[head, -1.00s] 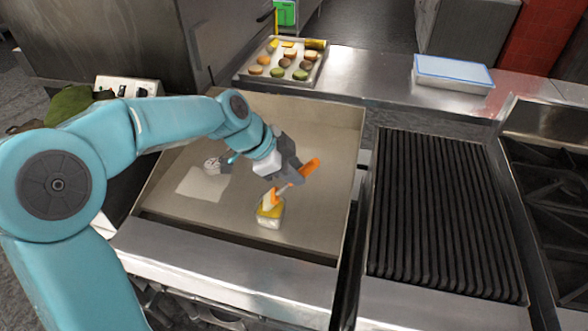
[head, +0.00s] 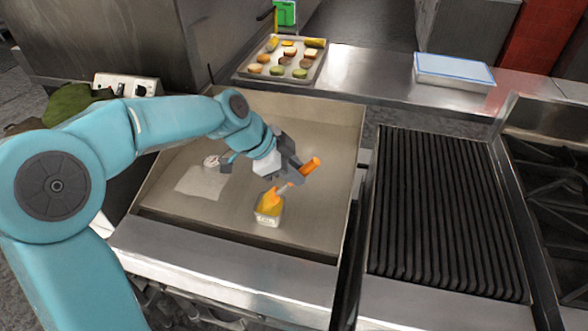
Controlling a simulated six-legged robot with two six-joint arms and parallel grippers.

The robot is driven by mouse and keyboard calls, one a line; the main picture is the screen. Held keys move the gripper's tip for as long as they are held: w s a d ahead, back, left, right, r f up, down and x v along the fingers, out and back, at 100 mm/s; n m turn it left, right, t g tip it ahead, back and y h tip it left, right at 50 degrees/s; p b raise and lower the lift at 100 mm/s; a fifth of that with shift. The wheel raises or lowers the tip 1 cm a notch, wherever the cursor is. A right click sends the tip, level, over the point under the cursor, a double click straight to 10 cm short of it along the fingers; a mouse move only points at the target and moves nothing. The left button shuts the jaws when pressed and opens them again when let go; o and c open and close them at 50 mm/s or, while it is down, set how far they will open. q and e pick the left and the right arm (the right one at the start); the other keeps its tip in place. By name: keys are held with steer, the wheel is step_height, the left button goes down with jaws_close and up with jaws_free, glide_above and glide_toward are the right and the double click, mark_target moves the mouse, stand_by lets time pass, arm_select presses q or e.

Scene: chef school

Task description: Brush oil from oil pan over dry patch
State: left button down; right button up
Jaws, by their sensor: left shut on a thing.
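My left gripper (head: 288,182) is shut on an orange-handled brush (head: 311,164) above the flat griddle (head: 325,215). The brush is tilted, its handle up to the right and its orange head down at the oil pan (head: 267,220). The oil pan is a small clear square container with yellow oil, standing on the griddle. The brush head overlaps the pan's opening; how deep it sits in the oil I cannot tell. A pale dry patch (head: 203,182) lies on the griddle's left part, left of the pan. My right gripper does not show.
A small round pale object (head: 212,161) lies on the griddle behind the patch, partly hidden by my arm. A tray of food pieces (head: 245,72) and a blue-topped white box (head: 454,71) stand on the back counter. A ridged grill (head: 445,215) is at right.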

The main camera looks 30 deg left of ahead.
arm_select(q)
steer(key=shift+s+f+b, duration=0.1)
steer(key=shift+f+b, duration=0.05)
steer(key=shift+b, duration=0.25)
stand_by(1.1)
stand_by(0.5)
steer(key=shift+r+p, duration=0.35)
steer(key=shift+r, duration=0.2)
steer(key=shift+r+p, duration=1.65)
steer(key=shift+r, duration=1.45)
steer(key=shift+f, duration=0.1)
